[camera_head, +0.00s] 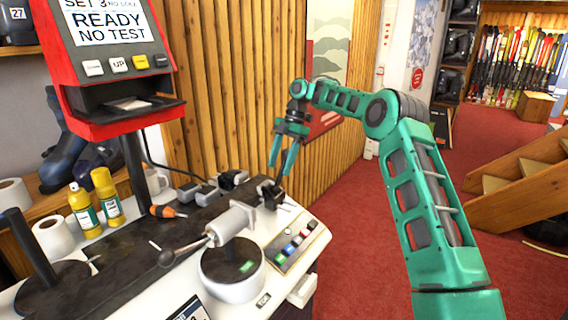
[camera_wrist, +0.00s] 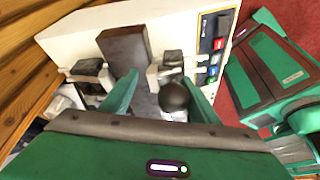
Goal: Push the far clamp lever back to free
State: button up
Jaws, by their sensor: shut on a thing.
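My gripper (camera_head: 279,170), with green fingers, points down over the far end of the bench machine. In the wrist view my gripper (camera_wrist: 162,88) has its two fingers on either side of a dark round knob (camera_wrist: 174,96), which looks like the end of the clamp lever. The knob lies close to the right finger; the exact contact is hard to see. Clamp blocks (camera_wrist: 165,72) and (camera_wrist: 88,70) stand on both sides of a dark bar (camera_wrist: 126,50). In the head view the far clamp (camera_head: 270,193) is dark and small just below my fingertips.
A grey cylinder with a long ball-ended handle (camera_head: 180,250) stands nearer on the machine. A button panel (camera_head: 297,247) lies to its right. A red display stand (camera_head: 115,60), yellow bottles (camera_head: 106,195) and an orange screwdriver (camera_head: 165,211) are at left.

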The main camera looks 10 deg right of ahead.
jog(key=o, duration=0.6)
jog(key=shift+w+a+f, duration=0.45)
jog(key=shift+w+f, duration=0.35)
jog(key=shift+f, duration=0.05)
jog(key=shift+c, duration=0.2)
jog(key=shift+o, duration=1.1)
jog(key=shift+s+r, duration=0.35)
jog(key=shift+r, duration=0.05)
jog(key=shift+s+d+r, duration=0.1)
jog(key=shift+s+r, duration=0.1)
jog(key=shift+r, duration=0.15)
jog(key=c, duration=0.3)
jog(key=shift+s+r, duration=0.5)
jog(key=shift+s, duration=0.05)
jog(key=shift+c, duration=0.8)
jog(key=shift+s+r, duration=0.2)
jog(key=shift+r, duration=0.1)
jog(key=c, duration=0.3)
jog(key=shift+w+d+r, duration=1.05)
jog(key=shift+w+d, duration=0.05)
jog(key=shift+d, duration=0.4)
jog(key=shift+w+d+r, duration=1.1)
jog(key=shift+d, duration=0.45)
jog(key=shift+w+d+r, duration=1.05)
jog(key=shift+w+d, duration=0.05)
jog(key=shift+d, duration=0.4)
